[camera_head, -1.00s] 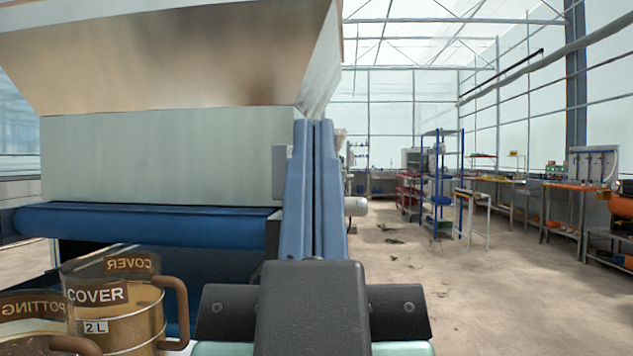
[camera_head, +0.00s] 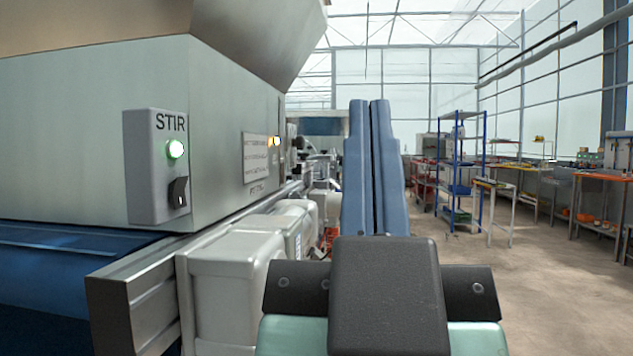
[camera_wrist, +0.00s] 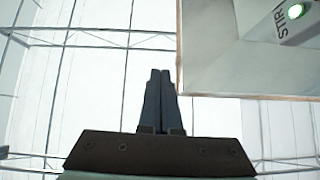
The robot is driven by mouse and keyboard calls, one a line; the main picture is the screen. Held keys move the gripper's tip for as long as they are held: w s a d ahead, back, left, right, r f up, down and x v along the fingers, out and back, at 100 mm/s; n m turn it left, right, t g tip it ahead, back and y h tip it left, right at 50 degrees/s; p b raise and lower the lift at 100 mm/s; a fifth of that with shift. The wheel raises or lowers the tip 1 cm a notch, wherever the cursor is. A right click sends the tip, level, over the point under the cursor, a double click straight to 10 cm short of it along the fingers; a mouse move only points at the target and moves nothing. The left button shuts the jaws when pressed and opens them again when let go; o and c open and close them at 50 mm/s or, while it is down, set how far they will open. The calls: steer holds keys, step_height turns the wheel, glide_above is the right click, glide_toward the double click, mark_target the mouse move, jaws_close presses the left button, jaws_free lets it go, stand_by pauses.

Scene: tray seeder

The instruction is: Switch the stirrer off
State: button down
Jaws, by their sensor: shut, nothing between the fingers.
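The stirrer's grey switch box (camera_head: 143,190), marked STIR, is fixed to the side of the pale machine housing (camera_head: 70,120) at the left of the head view. It carries a lit green lamp (camera_head: 175,149) and, below it, a black rocker switch (camera_head: 178,193). In the wrist view, part of the box (camera_wrist: 300,27) and the lit lamp (camera_wrist: 295,11) show in the top right corner; the rocker is out of frame there. My gripper (camera_wrist: 160,75) is shut and empty, apart from the box.
A metal rail (camera_head: 140,290) and a blue belt (camera_head: 50,255) run below the switch box. White containers (camera_head: 235,270) stand beside the rail. A notice plate (camera_head: 260,158) with an amber lamp (camera_head: 274,141) is further along. Open floor (camera_head: 530,290) lies to the right.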

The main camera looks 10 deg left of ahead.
steer(key=shift+w, duration=0.25)
steer(key=shift+s+r, duration=0.1)
steer(key=w+a+f+m+g+y+p, duration=0.1)
steer(key=w+a+f+g+y+p, duration=0.1)
steer(key=w+g+y+p, duration=0.5)
steer(key=w+a+f+m+g+p, duration=0.1)
steer(key=w+f+p, duration=0.25)
steer(key=p, duration=0.85)
steer(key=s+a+m+g+y+p, duration=0.2)
steer(key=s+m+g+y+p, duration=0.3)
steer(key=p, duration=1.4)
steer(key=s+m+y, duration=0.1)
steer(key=s+m, duration=0.1)
steer(key=m, duration=0.1)
steer(key=shift+a+f, duration=0.15)
steer(key=shift+f, duration=0.25)
